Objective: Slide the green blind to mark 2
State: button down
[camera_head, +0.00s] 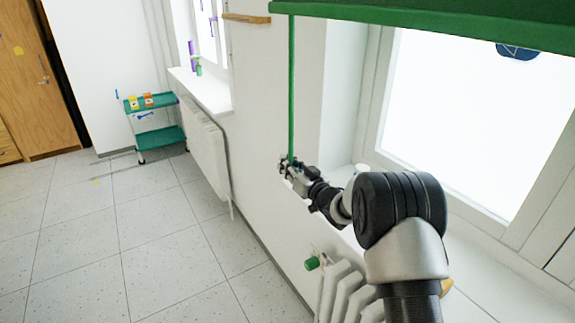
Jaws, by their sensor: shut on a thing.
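The green blind (430,20) hangs across the top of the near window, with its lower edge high above the sill. A thin green cord or rod (291,85) runs straight down from the blind's left end. My gripper (287,163) is at the lower end of this cord, shut on it, against the white wall left of the window. The fingers are small in view, and any part of the cord below them is hidden. No numbered marks can be made out.
A radiator (345,293) with a green knob (312,263) stands below the near sill. Another radiator (205,150) is under the far window. A green trolley (155,121) with small boxes stands farther back. The tiled floor at left is clear.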

jog(key=shift+d, duration=0.15)
jog(key=c, duration=1.6)
grip_release()
jog(key=shift+w+d, duration=0.1)
jog(key=v, duration=1.2)
